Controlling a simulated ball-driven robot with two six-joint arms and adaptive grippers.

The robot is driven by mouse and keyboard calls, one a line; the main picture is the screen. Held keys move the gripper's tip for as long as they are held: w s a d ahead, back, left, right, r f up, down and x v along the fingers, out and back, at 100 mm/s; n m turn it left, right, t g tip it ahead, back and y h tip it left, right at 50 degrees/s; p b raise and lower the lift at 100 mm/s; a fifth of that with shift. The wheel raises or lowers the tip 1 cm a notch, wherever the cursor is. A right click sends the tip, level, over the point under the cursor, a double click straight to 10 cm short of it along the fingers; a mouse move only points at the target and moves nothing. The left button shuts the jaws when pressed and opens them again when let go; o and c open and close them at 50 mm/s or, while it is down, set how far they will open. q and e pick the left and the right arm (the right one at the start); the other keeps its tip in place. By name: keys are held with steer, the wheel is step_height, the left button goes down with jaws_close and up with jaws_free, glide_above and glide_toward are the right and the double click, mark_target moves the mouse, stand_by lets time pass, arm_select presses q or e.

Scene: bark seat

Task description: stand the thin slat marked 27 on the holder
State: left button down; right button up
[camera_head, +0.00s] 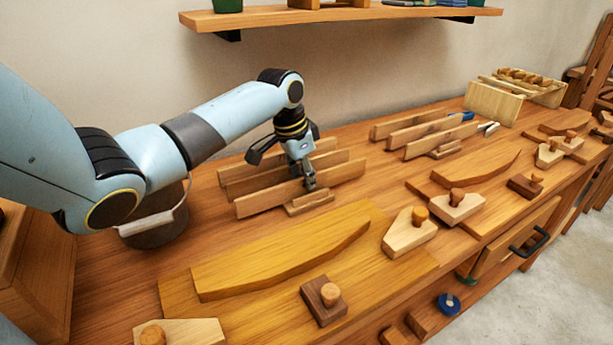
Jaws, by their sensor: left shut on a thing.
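My left gripper (309,182) reaches down over the near holder (322,205) and is shut on the front thin wooden slat (265,202). This slat is long and stands on edge, its lower side at the holder; I cannot tell whether it rests there or is held just above. Two more slats (236,170) stand on edge behind it, partly hidden by the gripper. A second holder (446,150) with several slats (428,137) stands farther right. No number can be read on any slat. My right gripper is not in view.
Curved boards (285,255) lie along the bench front with knobbed blocks (410,232) and a dark knobbed block (322,302). A wooden crate (493,104) stands at the back right. A wall shelf (330,15) hangs above. Bare bench shows left of the near holder.

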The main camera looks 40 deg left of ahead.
arm_select(q)
steer(key=shift+f, duration=0.25)
steer(key=c, duration=1.3)
jaws_free()
steer(key=p+v, duration=0.2)
steer(key=p, duration=0.1)
steer(key=shift+w+r, duration=0.2)
steer(key=shift+r, duration=0.2)
steer(key=p+v, duration=0.2)
steer(key=p, duration=0.1)
steer(key=w+p+v, duration=0.1)
steer(key=p+v, duration=0.5)
steer(key=shift+w+d+r, duration=0.25)
steer(key=shift+w+d, duration=0.1)
steer(key=shift+w, duration=0.05)
